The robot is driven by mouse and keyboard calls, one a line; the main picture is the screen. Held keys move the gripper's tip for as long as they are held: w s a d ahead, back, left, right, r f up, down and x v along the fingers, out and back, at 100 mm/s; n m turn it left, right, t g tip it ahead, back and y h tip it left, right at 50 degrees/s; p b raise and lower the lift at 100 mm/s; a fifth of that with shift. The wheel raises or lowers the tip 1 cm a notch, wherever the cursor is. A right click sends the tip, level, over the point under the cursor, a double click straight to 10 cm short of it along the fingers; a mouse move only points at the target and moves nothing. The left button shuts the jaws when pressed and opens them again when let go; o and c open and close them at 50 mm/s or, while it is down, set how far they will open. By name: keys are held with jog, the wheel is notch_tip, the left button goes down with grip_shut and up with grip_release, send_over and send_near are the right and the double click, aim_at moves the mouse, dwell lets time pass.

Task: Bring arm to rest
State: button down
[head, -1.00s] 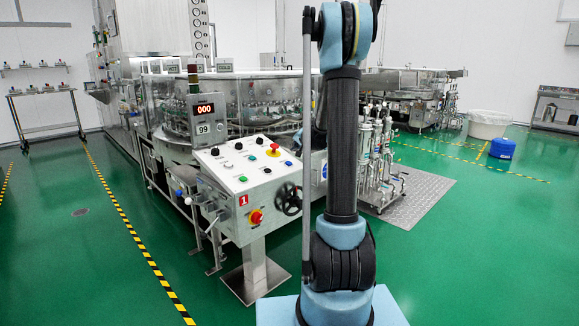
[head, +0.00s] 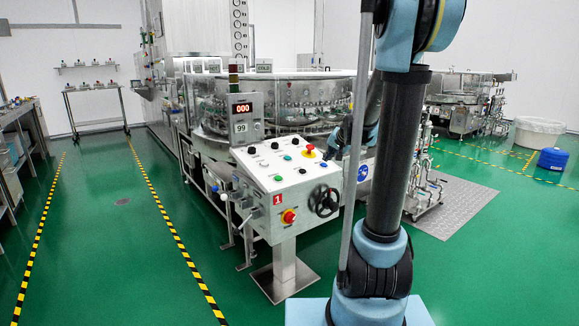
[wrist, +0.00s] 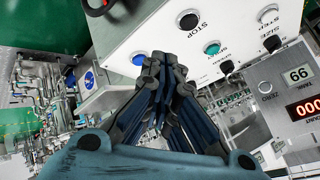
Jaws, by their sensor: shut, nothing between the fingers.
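My gripper (wrist: 165,62) is shut and empty in the wrist view, its dark fingers together in front of the sloped white control panel (wrist: 150,35). The black stop button (wrist: 188,20) and a teal start button (wrist: 212,48) show past the fingertips; I cannot tell the exact gap. In the head view my arm rises at the right of centre and bends over at the top. Its far part comes down behind the column, near the right edge of the control panel (head: 262,182), with the gripper end small and partly hidden.
The rotary washer (head: 300,100) stands behind the panel. A counter display (head: 242,110) is on a post at the panel's back left. A black handwheel (head: 323,200) and red knob (head: 289,216) stick out in front. Green floor (head: 110,240) at left is open between striped lines.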

jog(key=s+f+n+g+h, duration=0.1)
jog(key=s+f, duration=0.3)
jog(key=s, duration=0.9)
jog(key=s+d+f+n+g+h, duration=0.1)
jog(key=s+f+n+g, duration=0.1)
jog(key=s, duration=1.2)
jog(key=s+d+f+n+g+h, duration=0.1)
jog(key=s+f+g, duration=0.2)
jog(key=s, duration=1.1)
notch_tip(320, 180, down, 3)
jog(key=shift+d+r+n+g, duration=0.2)
jog(key=shift+n+g, duration=0.1)
jog(key=shift+n, duration=0.1)
jog(key=shift+w, duration=0.1)
jog(key=shift+w+f, duration=0.2)
jog(key=shift+w, duration=0.2)
